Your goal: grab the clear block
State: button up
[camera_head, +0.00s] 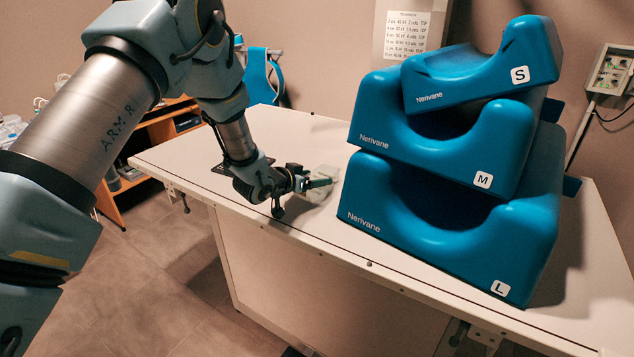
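The clear block (327,172) is a small see-through piece on the white table, left of the blue cushions. My gripper (324,183) comes in from the left, low over the table, with its fingers at the block. A finger overlaps the block in this view and hides part of it. The fingers are small and seen from the side, so I cannot tell whether they are apart, or touching the block.
Three blue cushions marked S (484,80), M (440,150) and L (440,228) are stacked just right of the block. The white table (285,135) has bare room behind the gripper. Its front edge runs close below my gripper. A wooden shelf (160,132) stands at the left.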

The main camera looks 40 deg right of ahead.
grip_shut()
jog(key=shift+r, duration=0.1)
dwell(0.3)
